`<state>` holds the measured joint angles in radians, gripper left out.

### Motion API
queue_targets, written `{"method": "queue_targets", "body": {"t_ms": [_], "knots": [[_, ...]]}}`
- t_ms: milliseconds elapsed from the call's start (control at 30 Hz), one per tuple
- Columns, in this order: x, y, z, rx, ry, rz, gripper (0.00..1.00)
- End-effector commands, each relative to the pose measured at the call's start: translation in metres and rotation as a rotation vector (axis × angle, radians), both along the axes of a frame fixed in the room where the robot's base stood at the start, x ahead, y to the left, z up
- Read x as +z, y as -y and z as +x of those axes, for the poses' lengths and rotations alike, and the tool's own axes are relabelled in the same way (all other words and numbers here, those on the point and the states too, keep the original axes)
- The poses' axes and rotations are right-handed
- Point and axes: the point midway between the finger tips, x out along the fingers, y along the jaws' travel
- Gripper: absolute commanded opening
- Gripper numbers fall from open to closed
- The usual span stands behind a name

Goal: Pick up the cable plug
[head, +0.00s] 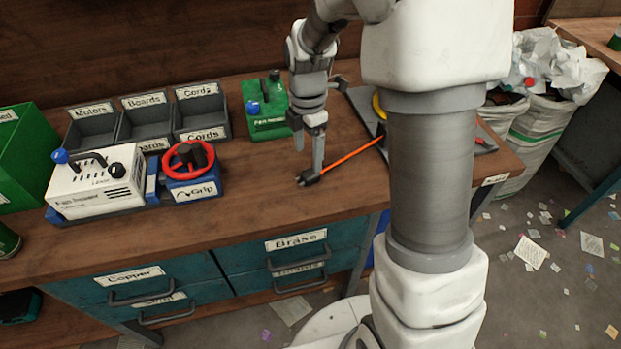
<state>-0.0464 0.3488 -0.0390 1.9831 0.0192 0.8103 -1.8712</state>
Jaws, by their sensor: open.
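The cable plug (308,179) is a small dark piece lying on the wooden bench near its front edge. A bright orange-red cable (350,157) runs from it up and to the right, and its far end passes behind my arm. My gripper (308,162) points down over the plug, open, with its fingers apart. The nearer finger's tip overlaps the plug in the picture; whether they touch, I cannot tell. Nothing shows between the fingers.
Further left are a device with a red wheel (190,158), a white box (97,183) and labelled grey bins (147,118). A dark tray (358,108) lies to the right. The bench front around the plug is clear.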

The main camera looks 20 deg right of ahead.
Motion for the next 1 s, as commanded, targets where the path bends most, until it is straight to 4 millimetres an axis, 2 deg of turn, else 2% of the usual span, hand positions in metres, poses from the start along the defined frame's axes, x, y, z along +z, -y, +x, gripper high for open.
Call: {"method": "queue_targets", "body": {"t_ms": [33,333,600,867,1000], "knots": [[-0.008,0.000,0.000,0.000,-0.002,-0.001,0.80],[-0.026,0.003,0.001,-0.001,-0.002,-0.001,0.80],[-0.064,0.007,0.006,0.001,-0.003,-0.001,0.80],[-0.067,0.008,0.007,-0.001,0.001,-0.001,0.80],[-0.067,0.008,0.007,-0.001,0.000,-0.001,0.55]]}}
